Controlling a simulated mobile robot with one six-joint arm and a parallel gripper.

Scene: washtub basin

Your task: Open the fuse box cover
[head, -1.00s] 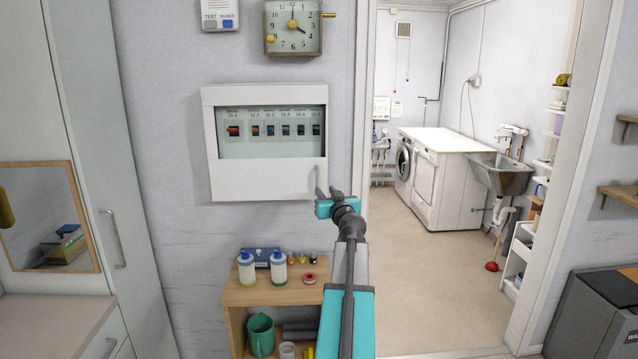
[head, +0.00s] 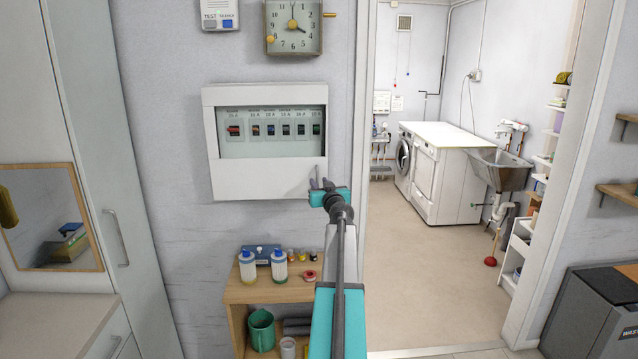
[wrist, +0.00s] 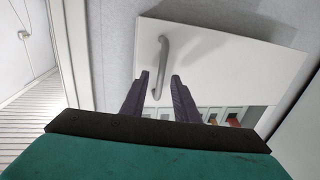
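The fuse box (head: 207,130) is a white box on the wall. Its front shows a row of several breakers (head: 284,130) in a rectangular opening or window; I cannot tell whether clear material covers it. The plain white cover panel (head: 250,180) below carries a slim grey handle (head: 317,174) at its right end. My gripper (head: 321,185) is at that lower right corner. In the wrist view, the white panel (wrist: 225,62) and curved handle (wrist: 164,55) appear beyond my open gripper (wrist: 159,76). The handle lies between the two dark fingers in the picture; contact is not clear.
A wooden shelf (head: 233,293) with bottles and a green jug (head: 262,330) stands below the box. A doorway opens at right onto a room with white machines (head: 440,175). A tall cabinet (head: 95,120) stands at left. A clock (head: 293,27) hangs above.

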